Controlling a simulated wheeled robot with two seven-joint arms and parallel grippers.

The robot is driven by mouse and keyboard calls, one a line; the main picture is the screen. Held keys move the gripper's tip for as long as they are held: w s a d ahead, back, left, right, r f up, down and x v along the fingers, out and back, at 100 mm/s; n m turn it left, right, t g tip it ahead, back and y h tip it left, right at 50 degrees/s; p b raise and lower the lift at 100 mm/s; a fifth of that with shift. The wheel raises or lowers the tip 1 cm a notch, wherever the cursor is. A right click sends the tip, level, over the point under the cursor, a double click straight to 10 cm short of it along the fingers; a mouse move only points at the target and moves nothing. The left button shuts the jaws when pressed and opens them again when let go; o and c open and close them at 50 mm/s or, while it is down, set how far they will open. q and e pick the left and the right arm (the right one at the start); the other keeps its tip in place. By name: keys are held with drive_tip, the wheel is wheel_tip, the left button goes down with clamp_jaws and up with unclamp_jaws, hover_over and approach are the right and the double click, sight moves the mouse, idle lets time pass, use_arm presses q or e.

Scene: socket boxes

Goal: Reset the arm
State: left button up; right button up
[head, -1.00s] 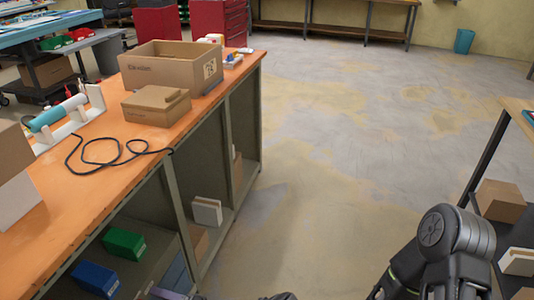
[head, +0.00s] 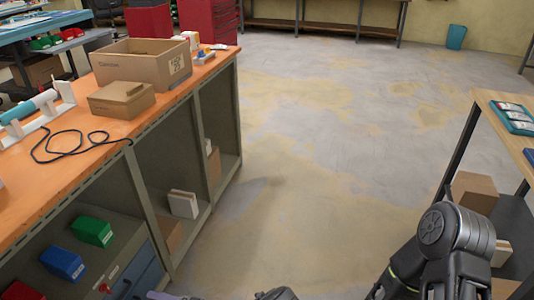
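My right arm (head: 447,250) shows at the lower right in the head view, dark grey and bent, with its elbow upward. Its gripper is out of the picture. A small dark part of mine shows at the bottom edge, left of the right arm. My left gripper is not in view either. No arm is touching the workbench or the shelf in what I see.
An orange-topped workbench (head: 62,189) runs along the left, with an open cardboard box (head: 138,72), a smaller closed box (head: 121,100) and a black cable (head: 62,152). A shelf with a wooden top (head: 493,118) stands at the right. The floor (head: 310,150) between is clear.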

use_arm(q)
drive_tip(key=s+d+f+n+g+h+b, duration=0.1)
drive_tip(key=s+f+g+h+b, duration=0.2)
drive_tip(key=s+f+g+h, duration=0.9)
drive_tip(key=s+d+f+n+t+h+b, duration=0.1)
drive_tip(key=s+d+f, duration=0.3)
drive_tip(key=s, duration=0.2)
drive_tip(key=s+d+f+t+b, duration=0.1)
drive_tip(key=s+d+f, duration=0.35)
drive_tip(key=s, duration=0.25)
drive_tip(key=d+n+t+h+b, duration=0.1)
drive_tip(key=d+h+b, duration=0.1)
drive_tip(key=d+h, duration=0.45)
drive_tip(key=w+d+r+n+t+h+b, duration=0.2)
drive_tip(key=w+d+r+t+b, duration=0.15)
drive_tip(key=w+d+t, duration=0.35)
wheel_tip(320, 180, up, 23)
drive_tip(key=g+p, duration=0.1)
drive_tip(key=p, duration=2.2)
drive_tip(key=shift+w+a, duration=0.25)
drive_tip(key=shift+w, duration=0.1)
